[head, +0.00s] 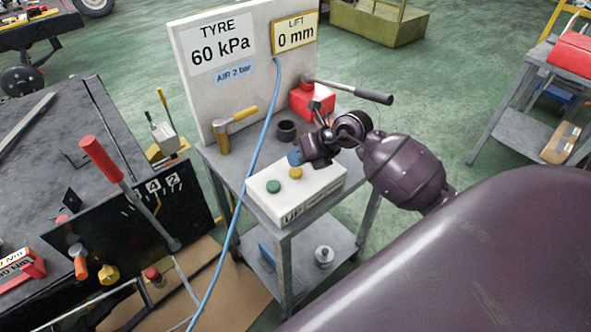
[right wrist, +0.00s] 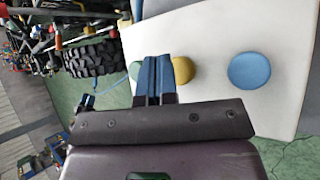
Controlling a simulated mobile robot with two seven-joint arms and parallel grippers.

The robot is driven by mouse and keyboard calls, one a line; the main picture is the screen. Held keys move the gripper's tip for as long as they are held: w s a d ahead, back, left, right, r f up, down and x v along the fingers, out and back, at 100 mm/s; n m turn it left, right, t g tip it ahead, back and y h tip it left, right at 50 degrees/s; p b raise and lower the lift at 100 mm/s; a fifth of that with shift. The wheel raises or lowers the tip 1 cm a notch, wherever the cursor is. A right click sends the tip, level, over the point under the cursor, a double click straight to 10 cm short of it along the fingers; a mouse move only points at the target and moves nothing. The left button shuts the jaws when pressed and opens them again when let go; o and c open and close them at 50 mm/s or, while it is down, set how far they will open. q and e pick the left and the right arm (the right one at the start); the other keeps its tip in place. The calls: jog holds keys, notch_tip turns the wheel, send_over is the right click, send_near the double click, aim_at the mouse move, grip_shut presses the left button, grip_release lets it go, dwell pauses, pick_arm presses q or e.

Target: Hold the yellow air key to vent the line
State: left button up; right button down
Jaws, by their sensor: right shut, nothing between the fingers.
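A white key box (head: 315,195) on a small grey trolley carries a green key (head: 273,187) and the yellow air key (head: 295,173). A blue key (right wrist: 249,70) shows in the right wrist view; in the head view my gripper hides it. My right gripper (head: 295,157) is shut and empty, its blue fingertips close by the yellow key. In the right wrist view the shut fingers (right wrist: 155,78) cover the left part of the yellow key (right wrist: 183,70). I cannot tell whether they touch it. My left gripper is not in view.
A board (head: 190,85) behind the box reads TYRE 60 kPa, LIFT 0 mm and AIR 2 bar. A blue hose (head: 262,135) runs down past the box. A yellow-handled tool (head: 232,125), a dark ring (head: 287,131) and a red device (head: 310,100) stand on the trolley.

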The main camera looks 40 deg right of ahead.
jog(key=shift+f, duration=0.3)
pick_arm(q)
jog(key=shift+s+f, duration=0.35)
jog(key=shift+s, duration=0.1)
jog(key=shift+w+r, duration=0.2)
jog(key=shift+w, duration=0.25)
pick_arm(e)
jog(key=shift+f, duration=0.35)
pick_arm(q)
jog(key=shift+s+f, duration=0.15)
pick_arm(e)
jog(key=shift+f, duration=0.1)
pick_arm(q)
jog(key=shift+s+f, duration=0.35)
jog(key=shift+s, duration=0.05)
pick_arm(e)
jog(key=shift+f, duration=0.15)
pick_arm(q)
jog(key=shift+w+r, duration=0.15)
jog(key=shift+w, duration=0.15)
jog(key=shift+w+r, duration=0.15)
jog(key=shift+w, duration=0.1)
